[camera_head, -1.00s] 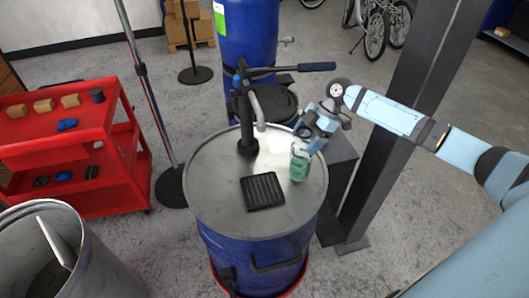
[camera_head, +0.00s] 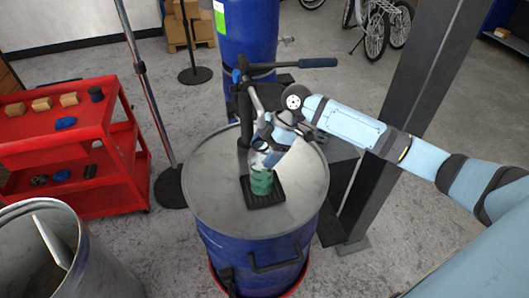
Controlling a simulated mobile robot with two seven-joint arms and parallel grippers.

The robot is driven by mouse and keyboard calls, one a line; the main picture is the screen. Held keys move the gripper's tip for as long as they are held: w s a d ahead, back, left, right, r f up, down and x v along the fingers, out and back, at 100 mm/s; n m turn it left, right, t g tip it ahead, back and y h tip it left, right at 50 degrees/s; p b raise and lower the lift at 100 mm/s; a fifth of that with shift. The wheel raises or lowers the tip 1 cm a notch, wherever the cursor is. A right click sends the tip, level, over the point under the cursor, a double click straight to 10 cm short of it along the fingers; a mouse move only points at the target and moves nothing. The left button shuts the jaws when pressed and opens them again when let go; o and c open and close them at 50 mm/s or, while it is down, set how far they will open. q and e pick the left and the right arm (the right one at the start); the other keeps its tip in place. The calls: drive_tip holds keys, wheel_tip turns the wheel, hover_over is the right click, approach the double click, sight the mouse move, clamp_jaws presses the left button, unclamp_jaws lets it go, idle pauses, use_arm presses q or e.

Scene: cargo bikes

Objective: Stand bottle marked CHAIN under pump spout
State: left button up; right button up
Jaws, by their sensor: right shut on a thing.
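A green bottle (camera_head: 261,181) stands about upright over the black ribbed pad (camera_head: 265,202) on the blue drum's metal lid. Its label cannot be read from here. My right gripper (camera_head: 264,160) is shut on the bottle's upper part and hides its top. I cannot tell whether the bottle's base touches the pad. The pump (camera_head: 245,110) rises from the lid just behind the bottle. Its spout is now mostly hidden behind my right gripper. My left gripper is not in view.
A dark pillar (camera_head: 420,90) stands close to the right of the drum (camera_head: 250,245), near my right arm. A red cart (camera_head: 75,150) with small blocks and a grey bin (camera_head: 45,260) stand at the left. The pump handle (camera_head: 318,63) reaches out above my gripper.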

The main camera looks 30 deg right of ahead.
drive_tip(key=o, duration=1.4)
drive_tip(key=v, duration=1.2)
drive_tip(key=shift+b, duration=0.45)
drive_tip(key=shift+d, duration=0.1)
